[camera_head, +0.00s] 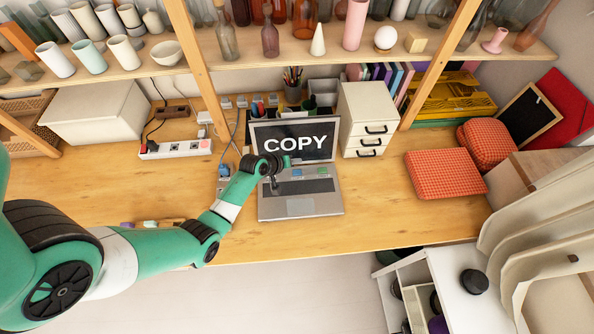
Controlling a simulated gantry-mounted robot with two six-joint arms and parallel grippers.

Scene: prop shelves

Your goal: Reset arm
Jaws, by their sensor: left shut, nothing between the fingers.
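My left arm reaches in from the left over the wooden desk. My left gripper (274,184) is over the left part of an open laptop's keyboard and is shut with nothing held. Whether its tip touches the keys cannot be told. The laptop (315,206) stands open on the desk, and its screen (305,143) shows the word COPY. The wrist covers the lower left corner of the screen. My right gripper is not in view.
A power strip (178,148) and cables lie left of the laptop. A white drawer unit (362,112) and orange cushions (445,175) stand to the right. A shelf (236,52) of vases runs above. The desk (385,222) is clear right of the laptop.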

